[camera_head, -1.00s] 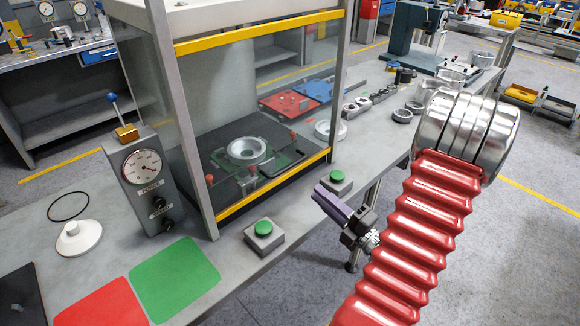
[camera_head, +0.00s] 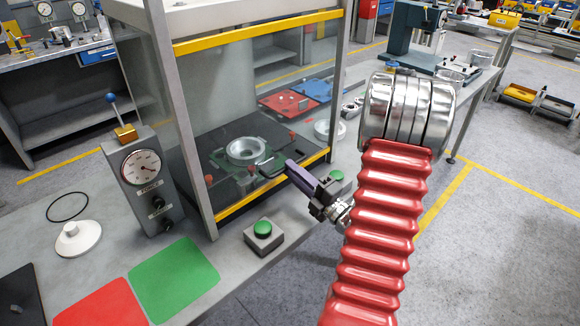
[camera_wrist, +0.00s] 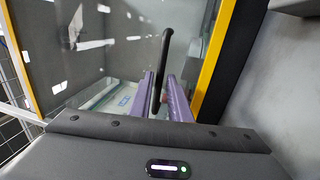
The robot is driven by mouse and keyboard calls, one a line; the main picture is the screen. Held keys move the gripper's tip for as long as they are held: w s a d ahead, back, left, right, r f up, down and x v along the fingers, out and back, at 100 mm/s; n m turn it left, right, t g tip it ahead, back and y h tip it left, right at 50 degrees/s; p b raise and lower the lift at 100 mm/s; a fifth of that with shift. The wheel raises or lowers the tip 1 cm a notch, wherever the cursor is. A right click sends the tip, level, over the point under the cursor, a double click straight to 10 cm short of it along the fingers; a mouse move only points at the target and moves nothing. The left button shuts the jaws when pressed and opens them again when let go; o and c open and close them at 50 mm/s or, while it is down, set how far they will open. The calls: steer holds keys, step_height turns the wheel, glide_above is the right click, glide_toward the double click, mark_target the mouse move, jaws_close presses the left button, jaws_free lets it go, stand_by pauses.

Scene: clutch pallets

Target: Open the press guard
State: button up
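The press guard is a clear panel with a yellow top bar (camera_head: 258,33) and a yellow bottom bar (camera_head: 243,201); it is down across the front of the press. A black bar handle (camera_wrist: 164,62) stands out from the panel in the wrist view. My gripper (camera_head: 291,168) is at the right part of the guard's lower edge. In the wrist view its purple fingers (camera_wrist: 161,80) are apart, one on each side of the handle, with a gap visible. The round metal part (camera_head: 246,151) shows through the panel.
Two green buttons (camera_head: 263,229) on grey boxes sit in front of the press; my gripper is close to the right one. A gauge box (camera_head: 145,175) with a blue-knobbed lever stands left. Green (camera_head: 173,279) and red (camera_head: 102,303) mats lie front left.

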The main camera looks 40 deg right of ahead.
steer(key=shift+w+r, duration=0.2)
steer(key=shift+w, duration=1)
steer(key=shift+c, duration=0.2)
jaws_close()
